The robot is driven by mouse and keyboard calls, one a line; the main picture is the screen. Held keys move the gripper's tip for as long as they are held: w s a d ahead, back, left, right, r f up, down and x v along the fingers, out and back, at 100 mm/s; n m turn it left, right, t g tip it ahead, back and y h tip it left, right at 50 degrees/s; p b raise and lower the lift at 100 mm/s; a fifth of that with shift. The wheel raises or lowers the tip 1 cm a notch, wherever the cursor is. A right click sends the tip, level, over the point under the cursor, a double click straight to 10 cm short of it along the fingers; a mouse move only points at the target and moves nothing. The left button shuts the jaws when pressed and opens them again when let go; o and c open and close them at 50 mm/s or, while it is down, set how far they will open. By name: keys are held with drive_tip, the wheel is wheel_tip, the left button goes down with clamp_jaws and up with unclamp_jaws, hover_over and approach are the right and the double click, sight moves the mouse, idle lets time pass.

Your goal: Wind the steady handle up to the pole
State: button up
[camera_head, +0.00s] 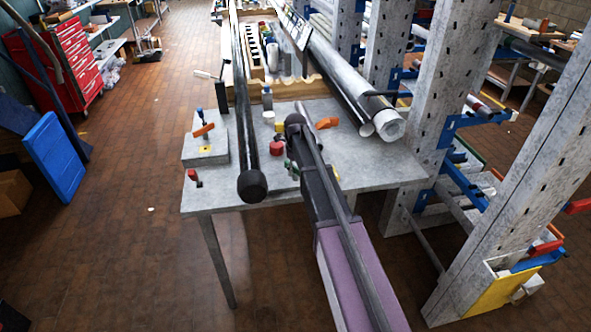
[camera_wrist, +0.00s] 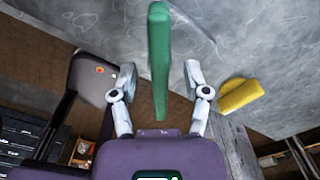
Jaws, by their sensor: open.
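A green handle (camera_wrist: 158,60) stands between the two fingers of my gripper (camera_wrist: 160,75) in the wrist view. The fingers are apart, with a visible gap on each side of the handle. In the head view a small green piece (camera_head: 293,169) shows beside my dark wrist, near the table's front edge; it may be the same handle. My fingers are not clear there. A long dark pole (camera_head: 246,110) with a black end cap (camera_head: 252,187) runs over the table to the left of my arm. Whether anything touches the pole from below is hidden.
The grey table (camera_head: 225,190) carries a block with a blue and orange clamp (camera_head: 204,130), a red knob (camera_head: 278,148) and an orange lever (camera_head: 327,122). A yellow piece (camera_wrist: 238,95) lies right of my fingers. A perforated upright (camera_head: 425,110) and large pipes (camera_head: 345,85) stand right.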

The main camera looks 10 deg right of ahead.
drive_tip(key=shift+r+p, duration=2.1)
drive_tip(key=shift+r, duration=0.25)
drive_tip(key=shift+s+n, duration=0.5)
drive_tip(key=shift+s, duration=0.1)
drive_tip(key=s+n, duration=2.7)
drive_tip(key=s, duration=0.1)
drive_tip(key=shift+a+n, duration=0.15)
drive_tip(key=shift+n, duration=0.15)
